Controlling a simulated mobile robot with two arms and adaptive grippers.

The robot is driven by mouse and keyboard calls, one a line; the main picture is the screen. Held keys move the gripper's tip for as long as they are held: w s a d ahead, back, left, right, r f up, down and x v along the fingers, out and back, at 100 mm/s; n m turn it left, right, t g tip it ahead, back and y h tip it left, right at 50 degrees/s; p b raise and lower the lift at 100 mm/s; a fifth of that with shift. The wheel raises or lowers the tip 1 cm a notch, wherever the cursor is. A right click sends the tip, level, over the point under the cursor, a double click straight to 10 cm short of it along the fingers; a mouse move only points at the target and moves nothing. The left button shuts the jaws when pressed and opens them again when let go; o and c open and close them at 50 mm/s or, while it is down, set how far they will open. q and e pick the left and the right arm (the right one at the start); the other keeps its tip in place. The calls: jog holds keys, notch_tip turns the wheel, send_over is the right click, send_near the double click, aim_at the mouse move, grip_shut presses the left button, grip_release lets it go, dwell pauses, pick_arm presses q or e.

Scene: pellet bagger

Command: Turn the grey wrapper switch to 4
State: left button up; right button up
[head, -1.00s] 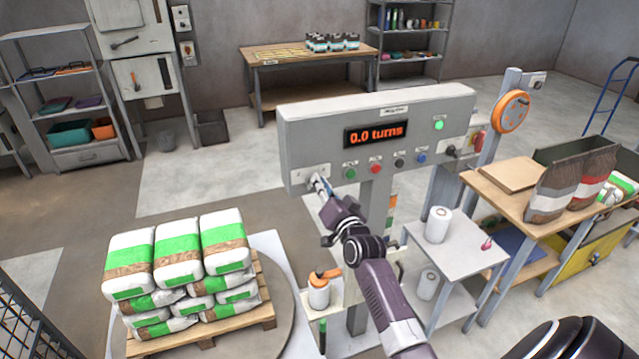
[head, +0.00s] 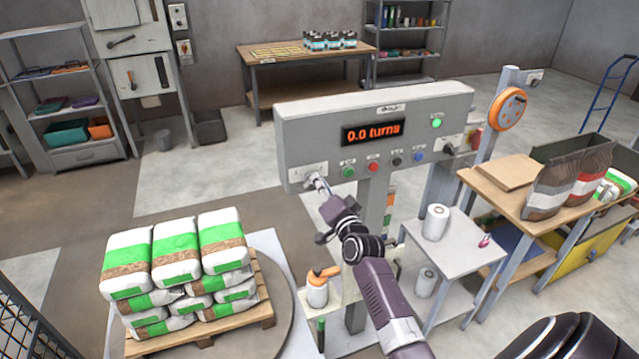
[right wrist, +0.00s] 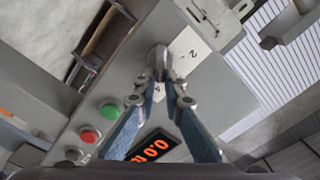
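The grey wrapper switch (right wrist: 160,58) is a small knob on a pale plate at the left end of the grey control panel (head: 290,130). Dark marks show on the plate in the right wrist view, one looking like a 2; the others are partly covered, and the knob's setting cannot be read. My right gripper (right wrist: 161,78) has its blue-padded fingers drawn together at the tips, on the knob. In the head view my right gripper (head: 318,184) reaches the panel's left end and largely hides the switch. My left gripper is not in view.
Green (head: 348,171), red (head: 373,167), black and blue buttons sit right of the switch. A pallet (head: 240,325) of stacked bags stands lower left. A small table (head: 465,255) with a white roll is at right.

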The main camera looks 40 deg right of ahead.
jog(key=o, duration=0.5)
jog(key=shift+c, duration=0.2)
jog(key=v, duration=1.2)
jog(key=shift+f, duration=0.25)
